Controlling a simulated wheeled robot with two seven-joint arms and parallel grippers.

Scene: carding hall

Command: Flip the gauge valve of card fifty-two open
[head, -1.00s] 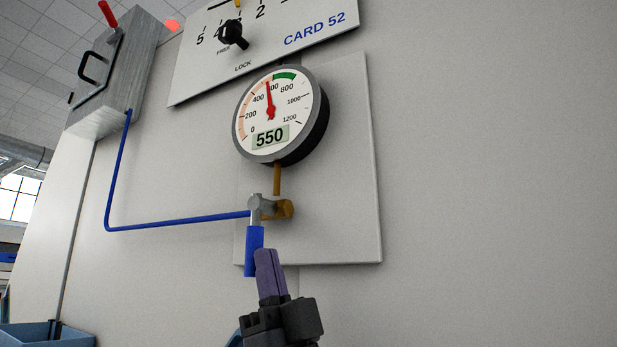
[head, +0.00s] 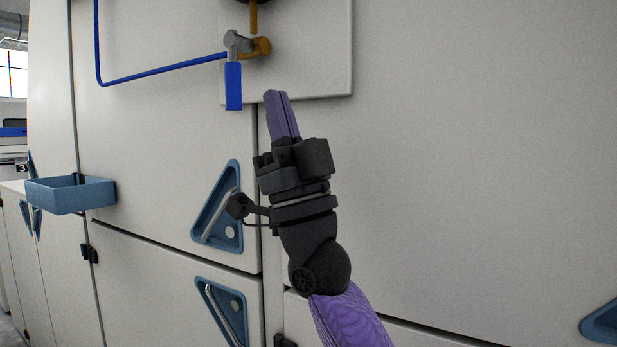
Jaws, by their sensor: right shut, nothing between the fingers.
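The gauge valve (head: 239,45) sits near the top of the head view, a grey and brass body on a pale plate. Its blue lever (head: 233,86) hangs straight down from the body. A blue pipe (head: 165,71) runs into the valve from the left. Only the bottom edge of the gauge above it shows, so its dial is out of view. My right gripper (head: 276,96) is shut and empty, with purple fingers pointing up. Its fingertips are just right of the lever's lower end, and a gap shows between them in the picture. My left gripper is not in view.
A blue open bin (head: 70,194) juts from the machine at left. Triangular blue recessed handles (head: 219,212) are set in the pale doors below the valve. The wide panel (head: 470,150) at right is bare.

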